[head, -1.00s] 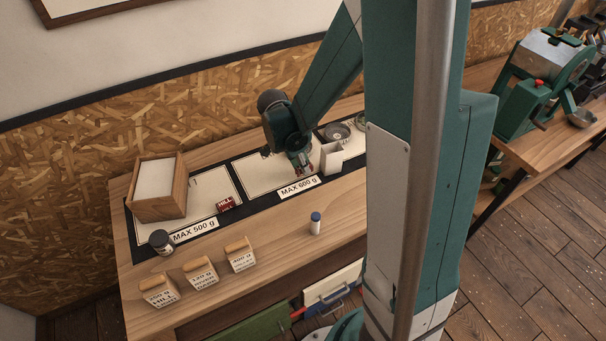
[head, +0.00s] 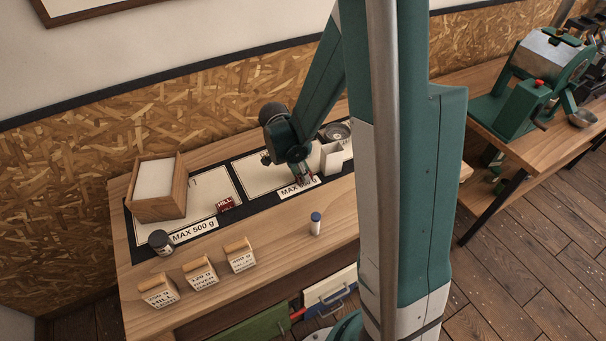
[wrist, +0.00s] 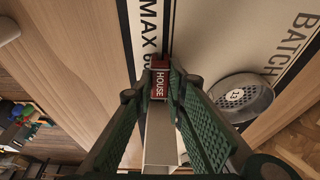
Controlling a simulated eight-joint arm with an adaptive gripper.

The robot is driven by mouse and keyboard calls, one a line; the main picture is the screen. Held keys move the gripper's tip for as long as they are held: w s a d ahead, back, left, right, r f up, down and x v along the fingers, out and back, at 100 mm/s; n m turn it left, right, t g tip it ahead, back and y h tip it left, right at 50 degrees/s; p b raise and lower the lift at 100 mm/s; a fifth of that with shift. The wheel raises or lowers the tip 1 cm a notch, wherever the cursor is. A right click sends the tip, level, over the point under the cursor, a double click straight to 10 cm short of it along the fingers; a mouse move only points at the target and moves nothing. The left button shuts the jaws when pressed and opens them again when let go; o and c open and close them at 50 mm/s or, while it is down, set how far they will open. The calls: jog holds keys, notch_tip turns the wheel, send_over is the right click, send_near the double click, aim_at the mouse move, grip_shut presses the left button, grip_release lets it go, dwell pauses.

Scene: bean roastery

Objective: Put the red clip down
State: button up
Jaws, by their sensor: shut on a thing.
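A red clip labelled HOUSE (wrist: 160,84) is between the fingertips of my gripper (wrist: 160,73) in the wrist view. My gripper is shut on it. In the head view my gripper (head: 304,179) hangs over the front edge of the MAX 600 g mat (head: 252,171), by its label (head: 297,188); the clip is too small to make out there. I cannot tell whether the clip touches the surface. A second red clip, labelled HILL (head: 225,204), lies on the MAX 500 g mat (head: 204,197).
A white open box (head: 332,157) stands close right of my gripper, with a metal dish (head: 338,131) behind it. A wooden box (head: 158,207), a dark jar (head: 160,243), several labelled bags (head: 200,273) and a blue-capped vial (head: 315,224) stand around. The bench front between bags and vial is clear.

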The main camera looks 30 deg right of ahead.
jog(key=shift+f, duration=0.2)
jog(key=o, duration=0.7)
jog(key=shift+c, duration=0.2)
jog(key=shift+r, duration=0.3)
jog(key=p+v, duration=0.1)
jog(key=v, duration=1.1)
jog(key=shift+f, duration=0.1)
dwell(0.4)
